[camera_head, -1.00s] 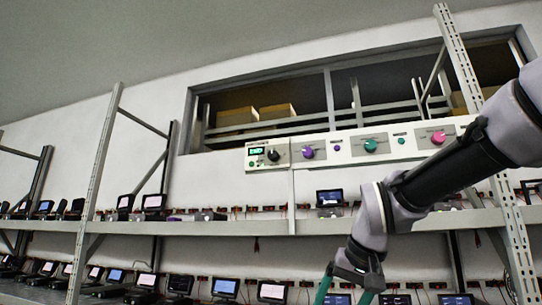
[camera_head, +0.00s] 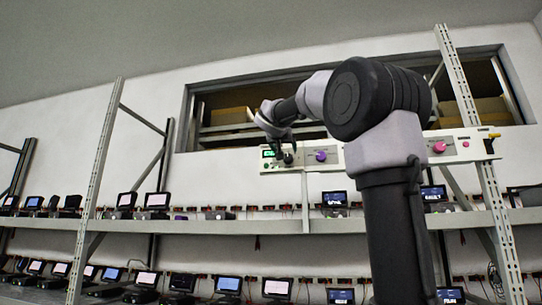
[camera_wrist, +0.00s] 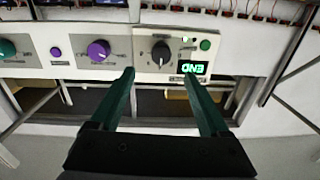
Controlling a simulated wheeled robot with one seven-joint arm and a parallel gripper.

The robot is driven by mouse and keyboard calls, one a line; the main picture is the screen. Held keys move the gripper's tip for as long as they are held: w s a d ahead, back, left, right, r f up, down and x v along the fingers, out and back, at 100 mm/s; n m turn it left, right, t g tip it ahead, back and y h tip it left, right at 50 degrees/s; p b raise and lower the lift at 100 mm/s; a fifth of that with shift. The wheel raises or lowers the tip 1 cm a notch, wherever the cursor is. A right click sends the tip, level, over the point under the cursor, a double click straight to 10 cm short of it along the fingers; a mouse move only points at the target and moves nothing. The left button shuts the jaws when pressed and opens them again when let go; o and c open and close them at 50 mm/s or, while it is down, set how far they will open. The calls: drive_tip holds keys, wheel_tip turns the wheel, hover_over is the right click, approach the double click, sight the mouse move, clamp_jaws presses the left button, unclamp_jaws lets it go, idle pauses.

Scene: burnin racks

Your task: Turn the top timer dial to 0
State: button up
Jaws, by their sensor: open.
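The timer dial is a black knob with a pale pointer mark (camera_wrist: 160,53), on a white panel section of the control strip. A green display reading END (camera_wrist: 193,67) sits beside it; the wrist view is upside down. In the head view the dial (camera_head: 288,159) shows just under my gripper (camera_head: 282,147), partly covered. In the wrist view my gripper (camera_wrist: 159,74) is open, its two green fingers apart. The dial lies between and beyond the fingertips, and no contact shows. The numbers around the dial are too small to read.
A purple knob (camera_wrist: 98,51) and a teal knob (camera_wrist: 7,48) sit along the same strip, with a small green button (camera_wrist: 205,45) near the display. A pink knob (camera_head: 438,147) is farther right. Shelves below hold several small screens. My arm hides the strip's middle in the head view.

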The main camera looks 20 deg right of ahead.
sight(288, 157)
drive_tip(key=x, duration=0.7)
drive_tip(key=r+x, duration=0.1)
drive_tip(key=x, duration=0.2)
drive_tip(key=shift+w, duration=0.45)
clamp_jaws()
